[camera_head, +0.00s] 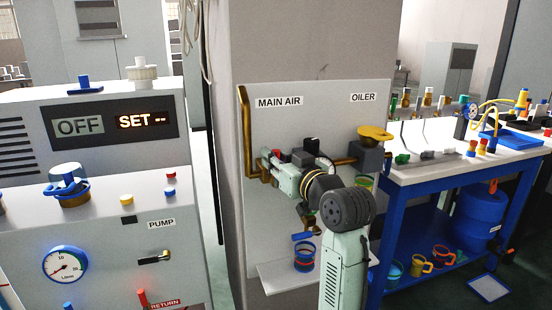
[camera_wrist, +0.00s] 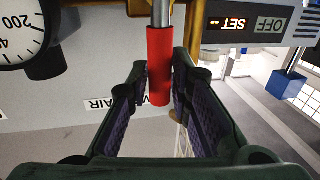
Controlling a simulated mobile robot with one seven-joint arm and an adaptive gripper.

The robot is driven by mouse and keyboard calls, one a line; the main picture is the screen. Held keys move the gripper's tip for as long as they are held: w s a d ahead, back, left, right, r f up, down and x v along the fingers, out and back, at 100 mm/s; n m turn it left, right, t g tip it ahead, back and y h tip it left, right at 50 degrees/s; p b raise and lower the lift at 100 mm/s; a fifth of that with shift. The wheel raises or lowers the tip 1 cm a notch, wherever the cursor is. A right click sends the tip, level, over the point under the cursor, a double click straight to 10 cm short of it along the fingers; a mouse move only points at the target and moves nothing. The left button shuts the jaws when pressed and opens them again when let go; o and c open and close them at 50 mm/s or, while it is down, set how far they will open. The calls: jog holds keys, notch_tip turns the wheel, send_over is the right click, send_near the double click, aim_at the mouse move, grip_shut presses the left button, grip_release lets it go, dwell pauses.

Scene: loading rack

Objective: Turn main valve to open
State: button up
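In the wrist view, a red cylindrical handle (camera_wrist: 159,66) on a grey metal rod (camera_wrist: 161,12) lies between the two fingers of my gripper (camera_wrist: 160,80). In the head view, my gripper (camera_head: 283,172) is at the brass pipework below the MAIN AIR label (camera_head: 279,103). A bit of red (camera_head: 281,155) shows beside it. My wrist and gripper hide most of the valve there, so its angle cannot be read.
A yellow oiler valve (camera_head: 375,133) sits right of my arm. A small shelf with a blue cup (camera_head: 304,256) is below. The pump cabinet (camera_head: 100,190) stands at left. A blue workbench (camera_head: 391,240) with several fittings stands at right. A gauge (camera_wrist: 22,32) is close by in the wrist view.

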grip_shut()
jog(key=shift+a+n, duration=0.1)
jog(key=shift+n, duration=0.2)
jog(key=s+a+f+n+h+b, duration=0.2)
jog(key=a+f+n+b, duration=0.4)
jog(key=n, duration=0.8)
jog(key=shift+g+h+b, duration=0.4)
jog(key=shift+h+b, duration=0.4)
jog(key=shift+b, duration=0.8)
jog(key=shift+o, duration=2.3)
grip_release()
